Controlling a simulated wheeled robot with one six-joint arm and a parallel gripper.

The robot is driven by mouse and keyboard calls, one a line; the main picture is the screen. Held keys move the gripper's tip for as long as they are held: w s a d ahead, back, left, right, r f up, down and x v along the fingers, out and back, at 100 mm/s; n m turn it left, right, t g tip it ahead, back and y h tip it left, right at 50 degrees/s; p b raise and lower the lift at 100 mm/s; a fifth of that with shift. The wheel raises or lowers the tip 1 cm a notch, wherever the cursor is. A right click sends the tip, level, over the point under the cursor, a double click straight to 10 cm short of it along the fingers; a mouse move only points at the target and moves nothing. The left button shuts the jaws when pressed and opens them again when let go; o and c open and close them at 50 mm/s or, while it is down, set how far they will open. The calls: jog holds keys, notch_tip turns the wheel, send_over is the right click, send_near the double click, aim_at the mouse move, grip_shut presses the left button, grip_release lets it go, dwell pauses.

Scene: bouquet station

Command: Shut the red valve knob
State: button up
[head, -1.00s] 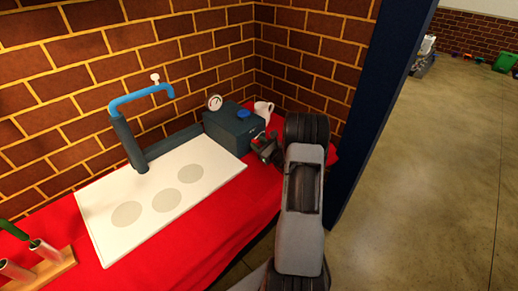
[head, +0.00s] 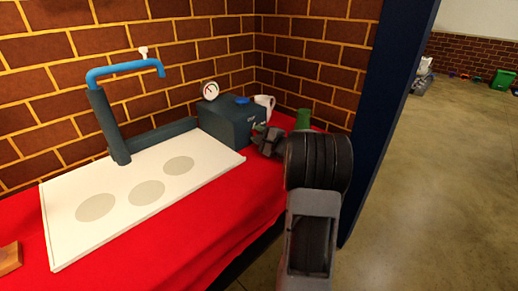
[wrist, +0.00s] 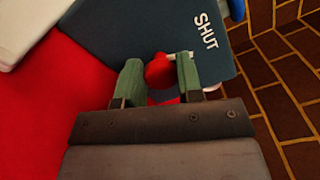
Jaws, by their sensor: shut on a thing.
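The red valve knob (wrist: 159,72) shows in the wrist view on the side of a dark grey box (wrist: 160,25) near the white word SHUT. The two green fingers of my gripper (wrist: 158,82) stand on either side of the knob and are shut on it. In the head view my gripper (head: 268,140) is at the right end of the box (head: 228,124), and the knob is hidden there. The knob's turned angle cannot be told.
A gauge (head: 210,90) and a blue knob (head: 242,100) are on the box. A white mug (head: 265,101) and a green cylinder (head: 303,118) stand behind my gripper. A white board (head: 65,225) and a blue spout (head: 120,72) are left. A dark blue post (head: 385,110) rises right.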

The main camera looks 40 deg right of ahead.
jog(key=n+b, duration=0.1)
jog(key=b, duration=0.1)
jog(key=n+b, duration=0.2)
jog(key=b, duration=0.1)
jog(key=shift+f+b, duration=0.3)
jog(key=shift+f, duration=0.1)
jog(key=n+b, duration=0.1)
jog(key=b, duration=0.1)
jog(key=shift+r+b, duration=0.2)
jog(key=shift+b, duration=0.15)
jog(key=shift+r+n, duration=0.15)
jog(key=shift+n, duration=0.25)
jog(key=o, duration=0.9)
jog(key=s, duration=0.4)
jog(key=s+d+p, duration=0.1)
jog(key=s, duration=0.4)
jog(key=s+d+p, duration=0.1)
jog(key=s, duration=0.3)
jog(key=shift+s+d, duration=0.2)
jog(key=shift+s, duration=0.1)
